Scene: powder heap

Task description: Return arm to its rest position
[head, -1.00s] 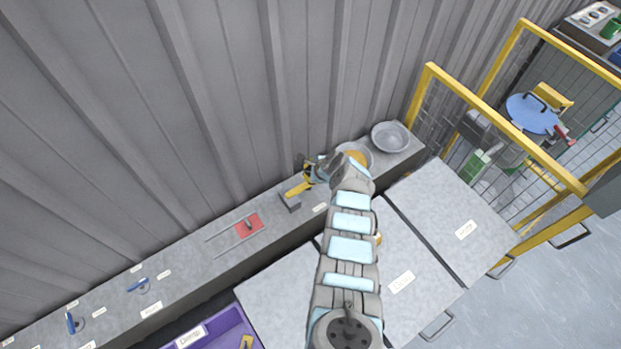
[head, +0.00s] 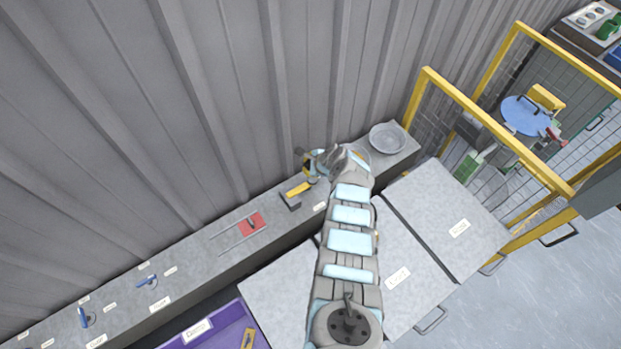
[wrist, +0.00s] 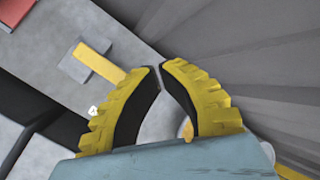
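My arm reaches up the middle of the head view, and my gripper (head: 306,160) is at its far end above the grey ledge (head: 205,258). In the wrist view, the yellow-and-black fingers (wrist: 160,67) have their tips together, with nothing visible held between them. A tool with a yellow handle and grey block (head: 291,200) lies on the ledge beside the gripper; it also shows in the wrist view (wrist: 85,62). A bowl with yellow contents (head: 358,156) is mostly hidden behind my wrist.
An empty grey bowl (head: 388,138) stands at the ledge's right end. A corrugated wall (head: 230,90) rises behind the ledge. A red slider (head: 251,224) and blue-handled items (head: 147,281) are to the left. Grey lids (head: 455,215), a purple bin (head: 228,325) and a yellow-framed fence (head: 480,118) surround the arm.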

